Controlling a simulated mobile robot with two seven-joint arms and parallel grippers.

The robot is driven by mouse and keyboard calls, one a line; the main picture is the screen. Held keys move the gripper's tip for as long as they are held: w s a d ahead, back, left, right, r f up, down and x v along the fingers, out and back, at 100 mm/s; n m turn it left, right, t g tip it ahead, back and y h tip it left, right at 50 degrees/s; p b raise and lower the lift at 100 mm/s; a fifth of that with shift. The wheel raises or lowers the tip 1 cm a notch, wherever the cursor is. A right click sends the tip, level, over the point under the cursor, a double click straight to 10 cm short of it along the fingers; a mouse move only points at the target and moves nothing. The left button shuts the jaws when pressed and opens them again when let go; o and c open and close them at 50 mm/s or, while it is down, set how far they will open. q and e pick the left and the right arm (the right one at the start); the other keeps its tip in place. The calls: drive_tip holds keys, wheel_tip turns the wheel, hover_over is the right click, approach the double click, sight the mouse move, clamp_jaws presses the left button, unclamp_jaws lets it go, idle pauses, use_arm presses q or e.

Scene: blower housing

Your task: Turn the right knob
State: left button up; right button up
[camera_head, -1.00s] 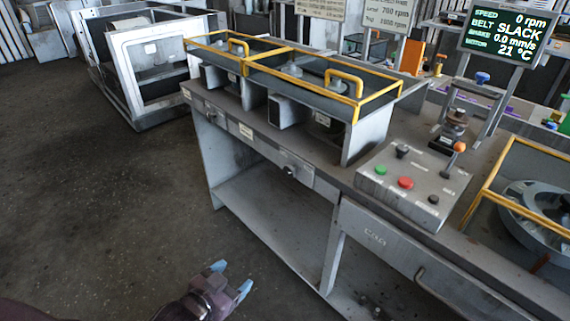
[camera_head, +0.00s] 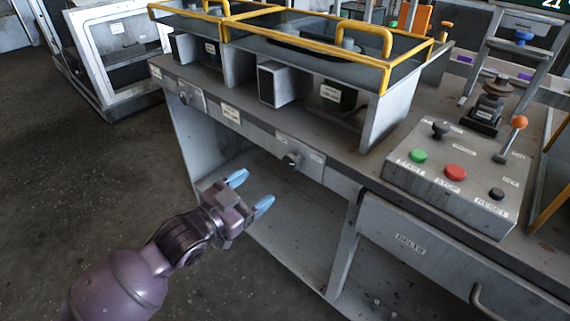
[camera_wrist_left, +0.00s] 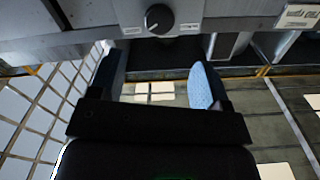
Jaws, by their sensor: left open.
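The right knob (camera_head: 292,159) is a small dark dial on a light plate on the bench's front panel. A second knob (camera_head: 184,98) sits on the same panel further left. My left gripper (camera_head: 251,191) is open and empty, with light blue fingertips, in front of the bench, below and left of the right knob. It does not touch the knob. In the left wrist view a black round knob (camera_wrist_left: 159,19) with a white pointer mark shows at the top centre, beyond the open fingers (camera_wrist_left: 157,88). My right gripper is not in view.
A control box (camera_head: 452,172) with green and red buttons and an orange-tipped lever stands on the bench at right. Yellow-railed guards (camera_head: 330,50) cover the bench top. A drawer (camera_head: 430,250) is below the box. The floor at left is clear.

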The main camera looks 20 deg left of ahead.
sight(289, 164)
use_arm(q)
drive_tip(key=b+x, duration=0.2)
drive_tip(key=x, duration=0.7)
drive_tip(key=shift+d+f, duration=0.1)
drive_tip(key=shift+f, duration=0.05)
drive_tip(key=shift+w+d, duration=0.15)
drive_tip(key=shift+w, duration=0.4)
drive_tip(key=c, duration=0.9)
